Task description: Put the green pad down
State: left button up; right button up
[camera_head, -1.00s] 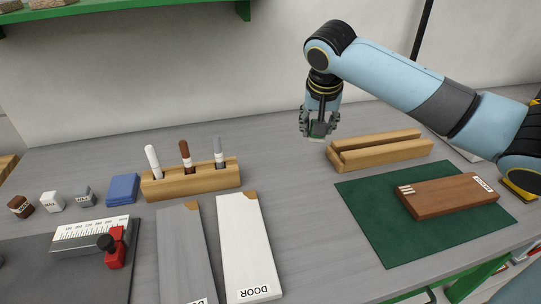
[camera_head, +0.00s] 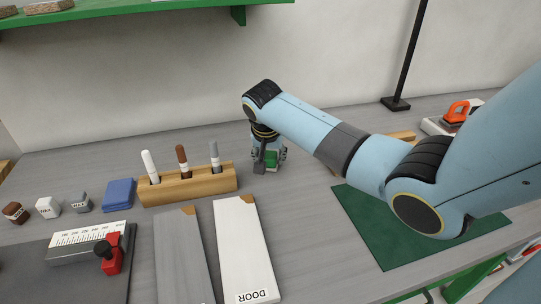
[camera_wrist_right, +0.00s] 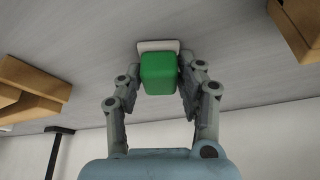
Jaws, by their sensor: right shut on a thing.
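The green pad (camera_wrist_right: 159,74) is a small green block with a white layer (camera_wrist_right: 158,46) at its far end. In the right wrist view it sits between the two fingers of my right gripper (camera_wrist_right: 158,82), which is shut on it. In the head view my right gripper (camera_head: 268,158) points down just right of the wooden marker holder, with the green pad (camera_head: 271,158) showing between its fingers. The pad is at or close above the grey table; I cannot tell whether it touches. My left gripper is not in view.
The wooden marker holder (camera_head: 190,189) with several markers stands left of the gripper. A blue pad (camera_head: 118,194), a white DOOR board (camera_head: 242,250) and a grey board (camera_head: 181,255) lie nearby. A dark green mat (camera_head: 378,235) lies right, partly hidden by my arm.

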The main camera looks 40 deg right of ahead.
jog(key=o, duration=1.1)
jog(key=shift+f, duration=0.1)
jog(key=v, duration=1.2)
